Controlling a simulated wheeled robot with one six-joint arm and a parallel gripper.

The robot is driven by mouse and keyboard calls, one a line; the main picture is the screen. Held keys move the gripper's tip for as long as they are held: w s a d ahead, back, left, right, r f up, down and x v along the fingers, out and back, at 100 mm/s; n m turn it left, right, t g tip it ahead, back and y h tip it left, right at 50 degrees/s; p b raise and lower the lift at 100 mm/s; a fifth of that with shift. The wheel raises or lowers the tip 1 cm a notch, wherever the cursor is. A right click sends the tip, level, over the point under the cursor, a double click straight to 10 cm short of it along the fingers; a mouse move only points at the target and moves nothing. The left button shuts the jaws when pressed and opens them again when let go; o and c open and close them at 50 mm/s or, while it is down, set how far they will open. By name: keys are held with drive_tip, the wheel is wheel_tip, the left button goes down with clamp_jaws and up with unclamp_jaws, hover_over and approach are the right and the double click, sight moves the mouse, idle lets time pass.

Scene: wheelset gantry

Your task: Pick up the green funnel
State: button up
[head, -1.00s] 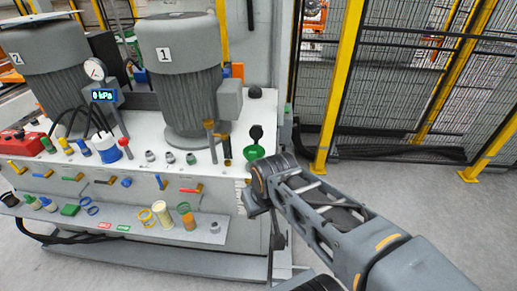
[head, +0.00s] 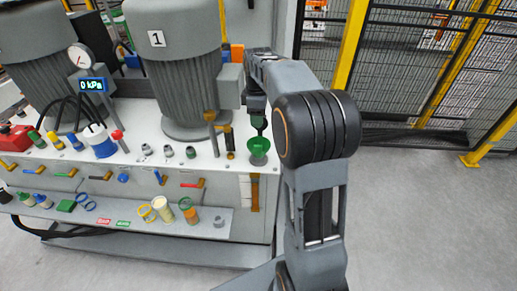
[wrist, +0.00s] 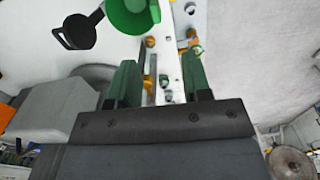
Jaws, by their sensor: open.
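The green funnel (head: 258,147) stands at the right end of the white bench top, wide mouth up. In the wrist view the funnel (wrist: 130,13) is at the top edge, partly cut off, just beyond and left of the gap between my fingers. My gripper (wrist: 160,80) is open with nothing between its green-faced fingers. In the head view my gripper (head: 257,106) hangs behind the funnel, partly hidden by my arm, and looks apart from it.
A large grey motor (head: 180,70) stands to the left. Brown-handled tools (head: 228,140) stand close left of the funnel. A lower shelf (head: 120,222) holds rings and small containers. Open floor (head: 430,220) lies to the right.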

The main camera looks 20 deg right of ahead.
hover_over(258, 145)
drive_tip(key=shift+n, duration=0.3)
wheel_tip(258, 145, down, 8)
drive_tip(key=shift+s+r, duration=0.1)
drive_tip(key=shift+r, duration=0.1)
drive_tip(key=shift+f, duration=3.25)
drive_tip(key=shift+c, duration=0.2)
clamp_jaws()
